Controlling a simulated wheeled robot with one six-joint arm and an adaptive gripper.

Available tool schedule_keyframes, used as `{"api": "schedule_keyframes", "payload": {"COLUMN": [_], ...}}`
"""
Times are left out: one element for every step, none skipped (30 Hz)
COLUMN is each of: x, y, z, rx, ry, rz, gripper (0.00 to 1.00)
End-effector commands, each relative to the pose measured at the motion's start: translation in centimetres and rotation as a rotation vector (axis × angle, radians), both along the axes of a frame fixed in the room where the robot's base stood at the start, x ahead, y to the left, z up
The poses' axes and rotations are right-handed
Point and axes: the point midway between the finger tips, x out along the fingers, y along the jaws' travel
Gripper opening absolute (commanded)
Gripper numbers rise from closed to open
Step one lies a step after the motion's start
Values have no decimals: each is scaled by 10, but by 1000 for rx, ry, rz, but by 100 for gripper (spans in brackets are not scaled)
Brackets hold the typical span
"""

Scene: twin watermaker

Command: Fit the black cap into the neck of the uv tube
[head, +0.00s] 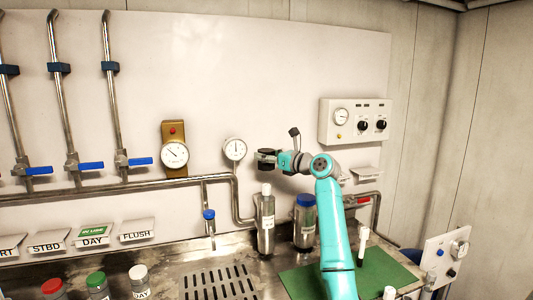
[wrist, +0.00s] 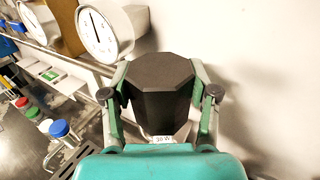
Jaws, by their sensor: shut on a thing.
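The black cap (wrist: 162,75) is a dark, faceted block held between the two fingers of my gripper (wrist: 162,98) in the wrist view. In the head view my gripper (head: 270,159) is shut on it, and the dark cap (head: 264,154) is small there. It is in the air in front of the white wall panel. A steel cylinder with a pale top (head: 266,222) stands upright below it, apart from the cap. I cannot tell for sure whether this is the uv tube. A label partly shows below the cap in the wrist view.
A blue-lidded jar (head: 305,226) stands right of the cylinder. A green mat (head: 310,284) bears white upright pieces. A round gauge (head: 235,149) and pipes are close left of my gripper. A drain grate (head: 218,285) and several capped bottles are at the front left.

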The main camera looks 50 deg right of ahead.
Motion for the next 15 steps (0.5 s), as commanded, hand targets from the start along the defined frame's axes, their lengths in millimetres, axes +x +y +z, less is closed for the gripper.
{"api": "schedule_keyframes", "payload": {"x": [0,0,0,0,0,0,0,0,0,0,0,0,0,0,0], "y": [0,0,0,0,0,0,0,0,0,0,0,0,0,0,0], "z": [-4,-6,-10,-12,-15,-19,-21,-23,-27,-29,-32,-35,-37,-39,-41], "rx": [1,1,1,2,2,2,2,1,1,1,2,2,2,2,2], "ry": [0,0,0,0,0,0,0,0,0,0,0,0,0,0,0], "rz": [0,0,0,-1,-1,-1,-1,-1,0,0,0,0,0,0,0], "gripper": [34,34,34,34,34,34,34,34,34,34,34,34,34,34,34]}}
